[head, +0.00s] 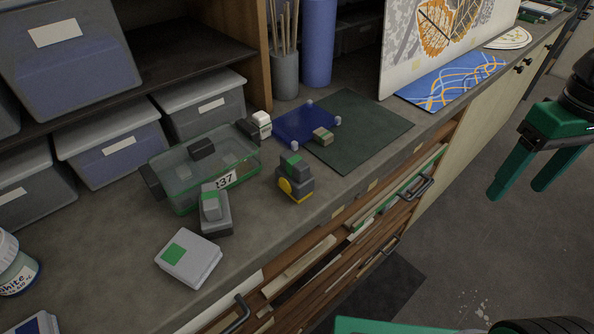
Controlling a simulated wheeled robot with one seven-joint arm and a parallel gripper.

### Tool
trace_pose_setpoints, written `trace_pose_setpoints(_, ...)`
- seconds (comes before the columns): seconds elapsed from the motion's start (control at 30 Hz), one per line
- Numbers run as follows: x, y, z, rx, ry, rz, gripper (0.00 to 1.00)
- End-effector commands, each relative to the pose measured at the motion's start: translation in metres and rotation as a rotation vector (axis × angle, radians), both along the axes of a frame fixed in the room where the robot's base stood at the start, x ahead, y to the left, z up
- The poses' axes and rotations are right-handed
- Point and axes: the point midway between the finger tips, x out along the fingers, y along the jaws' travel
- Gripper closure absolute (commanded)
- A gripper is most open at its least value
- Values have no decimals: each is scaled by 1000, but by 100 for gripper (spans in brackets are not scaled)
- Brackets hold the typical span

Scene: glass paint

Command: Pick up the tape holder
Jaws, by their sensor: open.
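A small dark grey block-like thing with a yellow round part (285,186) and a green patch on top stands on the counter near its front edge; it looks like the tape holder (303,186). My gripper (531,191) has green fingers spread apart with nothing between them. It is at the far right, over the floor and well away from the counter things.
Left of the tape holder stand a grey device (217,222) and a clear greenish box (185,199). A light grey box with a green square (201,263) lies in front. A dark green mat (375,130) and blue sheet lie behind. An open drawer (300,277) runs below the edge.

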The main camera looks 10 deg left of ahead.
Motion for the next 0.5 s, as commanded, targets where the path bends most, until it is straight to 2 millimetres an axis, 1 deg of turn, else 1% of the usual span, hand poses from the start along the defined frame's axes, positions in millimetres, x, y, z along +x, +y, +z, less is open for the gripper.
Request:
trace_pose_setpoints(0.03,13,24,9,-2,0,142,31)
trace_pose_setpoints(0.07,20,37,14,-2,0,227,31)
trace_pose_setpoints(0.1,28,55,21,-3,-2,339,31)
trace_pose_setpoints(0.17,37,85,30,-3,0,508,31)
trace_pose_setpoints(0.2,41,106,36,-4,-1,623,31)
trace_pose_setpoints(0.23,44,121,41,-3,0,708,31)
trace_pose_setpoints(0.27,45,137,46,-3,0,793,31)
trace_pose_setpoints(0.3,46,159,52,-4,-1,905,31)
trace_pose_setpoints(0.37,45,192,60,-3,1,1077,31)
trace_pose_setpoints(0.4,42,215,66,-3,-1,1191,31)
trace_pose_setpoints(0.47,35,248,74,-2,2,1359,31)
trace_pose_setpoints(0.5,29,269,79,-2,2,1466,31)
